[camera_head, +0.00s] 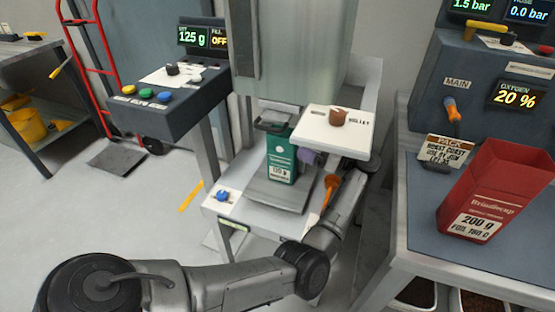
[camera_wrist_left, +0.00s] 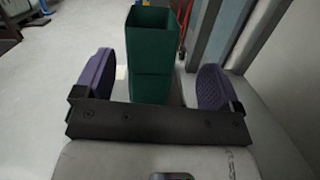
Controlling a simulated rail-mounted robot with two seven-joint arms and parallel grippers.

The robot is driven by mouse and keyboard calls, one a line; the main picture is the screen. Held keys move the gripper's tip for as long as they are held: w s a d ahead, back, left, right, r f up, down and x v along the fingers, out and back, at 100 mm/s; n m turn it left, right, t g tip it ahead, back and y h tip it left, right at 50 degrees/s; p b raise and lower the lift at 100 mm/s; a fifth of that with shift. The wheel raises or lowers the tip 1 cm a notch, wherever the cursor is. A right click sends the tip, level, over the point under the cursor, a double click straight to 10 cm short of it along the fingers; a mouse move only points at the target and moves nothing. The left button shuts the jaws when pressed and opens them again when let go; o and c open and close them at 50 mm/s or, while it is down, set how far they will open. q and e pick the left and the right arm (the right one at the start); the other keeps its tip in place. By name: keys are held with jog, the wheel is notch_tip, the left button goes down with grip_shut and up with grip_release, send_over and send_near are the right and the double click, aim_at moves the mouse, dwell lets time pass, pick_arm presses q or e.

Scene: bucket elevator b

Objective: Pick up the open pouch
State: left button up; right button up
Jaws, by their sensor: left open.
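A green pouch (camera_head: 281,160) with a white label stands upright on a small metal platform (camera_head: 262,192) under the machine's spout. In the left wrist view the green pouch (camera_wrist_left: 151,45) shows an open top. My left gripper (camera_wrist_left: 156,80) is open, with one purple pad on each side of the pouch and a visible gap at both sides. In the head view one purple pad of my left gripper (camera_head: 307,156) shows just right of the pouch; the other is hidden. A red pouch (camera_head: 495,190), also open-topped, stands on the right bench. My right gripper is not in view.
An orange lever (camera_head: 330,188) and a blue knob (camera_head: 222,196) flank the platform. A control box (camera_head: 170,100) stands left, and the right bench (camera_head: 425,235) is close by.

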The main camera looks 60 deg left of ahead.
aim_at(286, 145)
pick_arm(q)
jog(key=shift+n+h, duration=0.8)
jog(key=shift+h, duration=0.1)
jog(key=s+a+b, duration=0.1)
jog(key=s+a+f+b, duration=0.1)
jog(key=s, duration=0.1)
jog(key=s+a+b, duration=0.1)
jog(key=shift+s+a+f+b, duration=0.15)
jog(key=shift+a+f+b, duration=0.2)
jog(key=shift+a, duration=0.05)
jog(key=shift+x, duration=0.8)
jog(key=shift+r, duration=0.15)
jog(key=shift+c, duration=0.3)
jog(key=c, duration=0.8)
